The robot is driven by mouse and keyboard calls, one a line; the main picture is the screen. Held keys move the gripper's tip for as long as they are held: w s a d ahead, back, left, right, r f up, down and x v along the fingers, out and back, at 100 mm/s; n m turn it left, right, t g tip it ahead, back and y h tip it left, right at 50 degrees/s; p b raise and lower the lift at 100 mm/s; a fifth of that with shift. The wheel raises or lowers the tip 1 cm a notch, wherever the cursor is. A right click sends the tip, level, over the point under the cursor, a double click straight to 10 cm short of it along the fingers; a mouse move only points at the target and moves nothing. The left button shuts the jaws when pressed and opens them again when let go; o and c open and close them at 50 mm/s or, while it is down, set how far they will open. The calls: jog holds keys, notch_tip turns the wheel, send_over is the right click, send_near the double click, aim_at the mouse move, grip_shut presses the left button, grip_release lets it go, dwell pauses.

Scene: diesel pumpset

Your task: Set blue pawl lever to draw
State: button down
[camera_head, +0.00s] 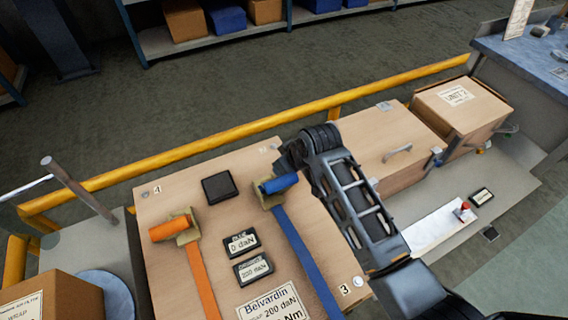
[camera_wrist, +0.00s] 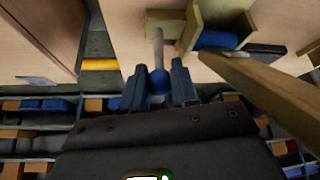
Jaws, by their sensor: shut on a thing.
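The blue pawl lever shows in the wrist view as a pale rod ending in a round blue knob (camera_wrist: 159,83). My gripper (camera_wrist: 161,76) is shut on this knob, one finger on each side. In the head view my gripper (camera_head: 288,158) is at the far side of the blue ratchet (camera_head: 280,184), where my arm hides the lever. The blue ratchet, with its blue roll and tan frame, also shows in the wrist view (camera_wrist: 218,40). A blue strap (camera_head: 305,258) runs from it down the wooden case. A display marked blue (camera_head: 240,243) reads 0 daN.
An orange ratchet (camera_head: 172,228) with an orange strap stands to the left. A black box (camera_head: 219,187) lies between the ratchets. A yellow rail (camera_head: 215,143) runs behind the case, and a carton (camera_head: 460,105) stands at the right.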

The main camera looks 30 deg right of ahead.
jog(key=shift+r, duration=0.1)
jog(key=c, duration=0.9)
grip_release()
jog(key=shift+r, duration=0.4)
notch_tip(320, 180, up, 3)
jog(key=shift+w+f, duration=0.1)
jog(key=shift+f, duration=0.05)
jog(key=s+d+r, duration=0.2)
jog(key=d, duration=0.1)
jog(key=s+d+r, duration=0.2)
jog(key=d+r, duration=0.1)
jog(key=s+d+r+b, duration=0.1)
jog(key=s+d+r, duration=0.1)
jog(key=d, duration=0.2)
jog(key=shift+s+r, duration=0.1)
jog(key=shift+r, duration=0.1)
